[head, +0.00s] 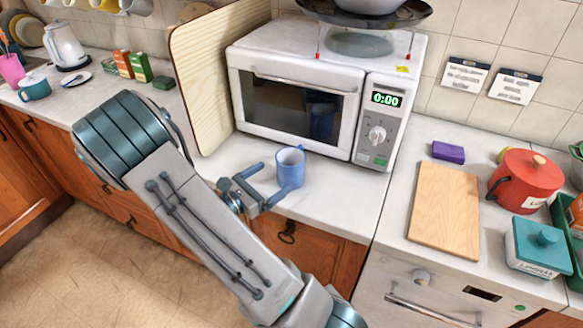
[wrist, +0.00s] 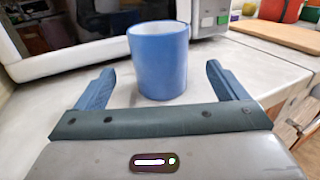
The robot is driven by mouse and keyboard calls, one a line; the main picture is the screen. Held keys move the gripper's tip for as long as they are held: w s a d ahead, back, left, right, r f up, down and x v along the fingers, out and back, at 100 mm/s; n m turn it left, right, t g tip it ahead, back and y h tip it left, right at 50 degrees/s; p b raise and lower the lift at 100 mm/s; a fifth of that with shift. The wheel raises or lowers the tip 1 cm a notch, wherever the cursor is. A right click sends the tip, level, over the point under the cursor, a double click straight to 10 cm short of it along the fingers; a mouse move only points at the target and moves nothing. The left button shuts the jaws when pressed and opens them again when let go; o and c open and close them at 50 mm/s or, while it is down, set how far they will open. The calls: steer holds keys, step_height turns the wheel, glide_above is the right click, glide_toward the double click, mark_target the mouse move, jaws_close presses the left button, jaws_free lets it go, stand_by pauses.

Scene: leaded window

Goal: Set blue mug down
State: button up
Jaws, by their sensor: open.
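The blue mug (head: 290,168) stands upright on the white counter in front of the microwave in the head view. In the wrist view the mug (wrist: 158,62) is centred just beyond my gripper (wrist: 158,84), in line with the gap between the fingers. My gripper (head: 262,187) is open in the head view, at the counter's front edge, close to the mug's left side. The fingers are spread apart on either side and are not closed on the mug. The mug's handle is hard to make out behind the fingers.
The white microwave (head: 310,90) stands right behind the mug, with a wooden board (head: 205,85) upright at its left. A cutting board (head: 444,207), a red pot (head: 525,183) and a purple sponge (head: 448,152) are to the right. The counter (head: 345,195) right of the mug is clear.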

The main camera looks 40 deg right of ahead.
mark_target(299, 157)
steer(key=d, duration=0.2)
steer(key=d+p, duration=0.1)
steer(key=d, duration=0.2)
steer(key=w+d+p, duration=0.1)
steer(key=d, duration=0.2)
steer(key=shift+w+d+f, duration=0.1)
steer(key=shift+d, duration=0.1)
steer(key=c, duration=1.4)
steer(key=shift+o, duration=0.2)
steer(key=shift+r+p, duration=0.45)
steer(key=shift+r, duration=0.2)
step_height(299, 157, up, 3)
steer(key=shift+p, duration=1.25)
steer(key=s+d+r+p, duration=0.4)
steer(key=s+r+p, duration=0.2)
steer(key=s, duration=0.4)
steer(key=shift+s+d+r+p, duration=0.3)
steer(key=shift+d+r+p, duration=0.1)
steer(key=shift+p, duration=0.1)
